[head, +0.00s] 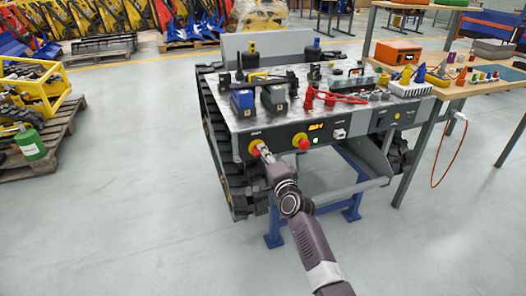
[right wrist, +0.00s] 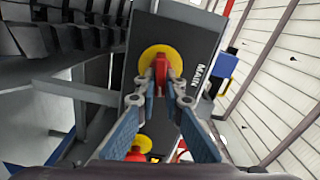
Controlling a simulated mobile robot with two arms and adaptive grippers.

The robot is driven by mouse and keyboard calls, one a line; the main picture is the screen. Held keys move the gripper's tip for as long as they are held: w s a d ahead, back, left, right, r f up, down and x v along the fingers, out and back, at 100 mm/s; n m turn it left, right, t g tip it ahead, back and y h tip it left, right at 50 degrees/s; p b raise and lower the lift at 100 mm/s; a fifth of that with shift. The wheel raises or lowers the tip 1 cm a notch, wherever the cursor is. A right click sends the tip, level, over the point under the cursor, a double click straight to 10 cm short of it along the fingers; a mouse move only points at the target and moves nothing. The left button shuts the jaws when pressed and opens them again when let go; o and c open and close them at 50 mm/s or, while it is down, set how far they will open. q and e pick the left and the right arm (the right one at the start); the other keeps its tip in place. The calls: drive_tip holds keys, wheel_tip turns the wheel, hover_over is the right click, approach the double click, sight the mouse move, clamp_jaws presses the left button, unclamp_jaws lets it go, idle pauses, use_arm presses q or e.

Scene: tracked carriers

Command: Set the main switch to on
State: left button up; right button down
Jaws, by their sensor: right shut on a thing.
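The main switch (head: 253,146) is a yellow disc with a red handle at the left end of the dark front panel of the tracked carrier (head: 235,123). In the right wrist view the yellow disc (right wrist: 149,58) shows close up beside the word MAIN. My right gripper (right wrist: 161,86) is shut on the red handle (right wrist: 161,66), one finger on each side. In the head view my right gripper (head: 264,153) reaches the switch from the front and partly covers it. I cannot tell which position the handle stands in. My left gripper is not in view.
A red push button on yellow (head: 302,141) sits just right of the switch and shows low in the wrist view (right wrist: 138,150). A wooden workbench (head: 430,60) adjoins at right.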

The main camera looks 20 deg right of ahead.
drive_tip(key=shift+f+m, duration=0.1)
drive_tip(key=shift+m, duration=0.9)
drive_tip(key=c, duration=2)
unclamp_jaws()
drive_tip(key=shift+c, duration=0.2)
drive_tip(key=s, duration=1.2)
drive_tip(key=shift+d, duration=0.2)
